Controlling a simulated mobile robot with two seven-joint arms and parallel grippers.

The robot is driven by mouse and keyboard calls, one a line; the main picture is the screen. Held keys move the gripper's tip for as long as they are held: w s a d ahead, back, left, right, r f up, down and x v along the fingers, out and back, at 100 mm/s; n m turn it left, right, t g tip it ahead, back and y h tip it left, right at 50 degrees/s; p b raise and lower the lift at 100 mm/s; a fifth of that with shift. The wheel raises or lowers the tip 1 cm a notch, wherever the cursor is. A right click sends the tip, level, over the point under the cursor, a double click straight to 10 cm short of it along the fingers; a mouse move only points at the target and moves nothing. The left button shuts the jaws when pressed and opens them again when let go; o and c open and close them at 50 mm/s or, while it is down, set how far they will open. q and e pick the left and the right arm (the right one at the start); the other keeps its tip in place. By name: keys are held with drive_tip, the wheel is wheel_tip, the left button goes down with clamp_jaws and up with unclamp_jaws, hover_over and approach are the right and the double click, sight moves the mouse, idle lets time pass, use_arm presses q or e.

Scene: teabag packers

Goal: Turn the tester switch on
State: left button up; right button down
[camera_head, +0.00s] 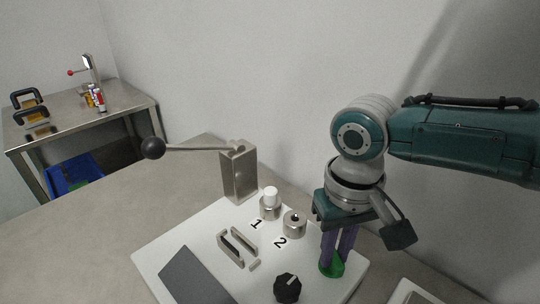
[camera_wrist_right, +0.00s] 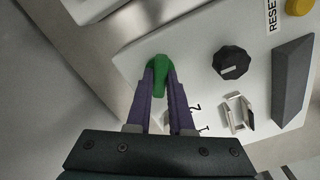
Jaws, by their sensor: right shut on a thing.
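A white tester panel (camera_head: 356,276) lies on the grey table. A green switch-like piece (camera_head: 333,269) stands at its right side, and it also shows in the right wrist view (camera_wrist_right: 160,65). My right gripper (camera_head: 334,262) points down, its purple fingers shut on the green piece and partly hiding it. The right wrist view shows the fingertips (camera_wrist_right: 160,80) on either side of it. A black knob (camera_head: 287,288) with a white mark sits to the left of the gripper, and it also shows in the right wrist view (camera_wrist_right: 232,62). My left gripper is not in view.
Metal sockets marked 1 (camera_head: 269,210) and 2 (camera_head: 294,224) and a slotted bracket (camera_head: 237,247) sit on the panel. A metal post (camera_head: 238,176) with a ball-ended lever (camera_head: 153,148) stands behind. A yellow button (camera_wrist_right: 299,6) is near the RESET label. A side table (camera_head: 80,118) stands back left.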

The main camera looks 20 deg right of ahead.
drive_tip(key=m+p, duration=0.2)
drive_tip(key=m, duration=0.1)
drive_tip(key=shift+r, duration=0.2)
drive_tip(key=m+p, duration=0.2)
drive_tip(key=shift+a+m, duration=0.1)
drive_tip(key=shift+m, duration=0.2)
drive_tip(key=m+p, duration=0.1)
drive_tip(key=m, duration=0.2)
drive_tip(key=shift+f, duration=0.1)
drive_tip(key=shift+m+p, duration=0.45)
drive_tip(key=shift+m, duration=0.95)
drive_tip(key=shift+f, duration=0.1)
drive_tip(key=shift+m, duration=0.3)
